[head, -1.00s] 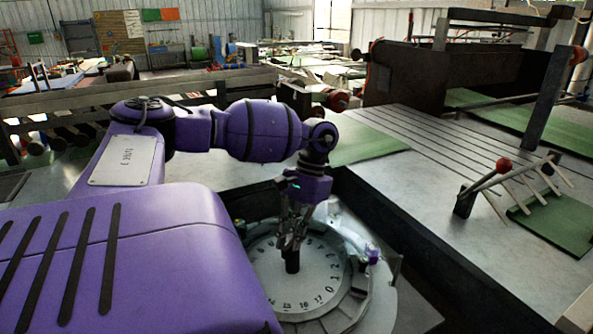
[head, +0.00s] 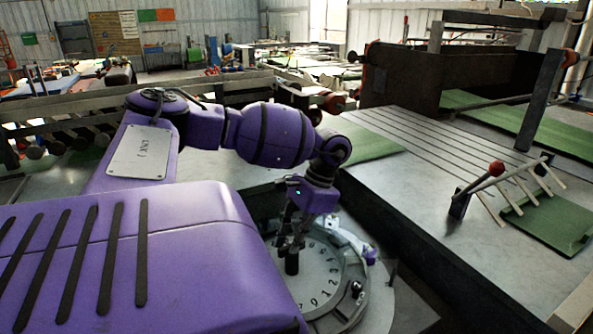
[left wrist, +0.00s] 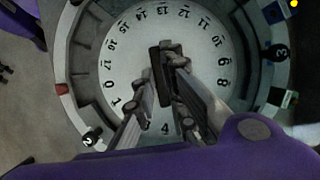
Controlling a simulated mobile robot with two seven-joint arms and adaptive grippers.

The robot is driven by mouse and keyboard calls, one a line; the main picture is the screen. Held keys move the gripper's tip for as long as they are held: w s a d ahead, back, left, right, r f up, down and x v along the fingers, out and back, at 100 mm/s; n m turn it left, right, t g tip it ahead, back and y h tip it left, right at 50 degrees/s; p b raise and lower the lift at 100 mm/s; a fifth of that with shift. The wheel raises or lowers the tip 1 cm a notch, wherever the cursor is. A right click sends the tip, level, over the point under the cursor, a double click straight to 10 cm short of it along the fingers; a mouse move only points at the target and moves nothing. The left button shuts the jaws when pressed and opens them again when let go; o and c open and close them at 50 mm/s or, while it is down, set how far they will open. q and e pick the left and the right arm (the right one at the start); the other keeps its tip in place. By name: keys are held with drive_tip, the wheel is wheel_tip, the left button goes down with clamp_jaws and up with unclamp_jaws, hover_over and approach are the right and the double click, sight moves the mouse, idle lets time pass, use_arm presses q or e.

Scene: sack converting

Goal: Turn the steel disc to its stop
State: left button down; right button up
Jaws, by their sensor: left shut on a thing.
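The steel disc (head: 320,272) is a pale round plate with black numbers near its rim. It sits inside a wider ring in the head view, partly hidden by my purple arm. It also fills the middle of the left wrist view (left wrist: 205,68). A dark upright handle (head: 292,264) stands near the disc's middle and shows as a black bar in the left wrist view (left wrist: 155,72). My left gripper (head: 292,243) points down and is shut on this handle; its fingers hide part of the disc. My right gripper is in neither view.
The outer ring carries a red tab (left wrist: 62,88), a black round knob (left wrist: 281,50) and other small fittings. A dark frame wall (head: 400,225) borders the disc on the right.

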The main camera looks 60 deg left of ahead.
use_arm(q)
drive_tip(key=shift+s+d+f+m, duration=0.15)
drive_tip(key=shift+d+f+m, duration=0.1)
drive_tip(key=shift+m, duration=0.15)
idle(0.3)
drive_tip(key=c, duration=1.8)
unclamp_jaws()
drive_tip(key=shift+a, duration=0.1)
drive_tip(key=shift+a+r, duration=0.1)
drive_tip(key=shift+r, duration=0.1)
drive_tip(key=shift+w+r, duration=0.25)
drive_tip(key=v, duration=1.1)
drive_tip(key=shift+w, duration=0.1)
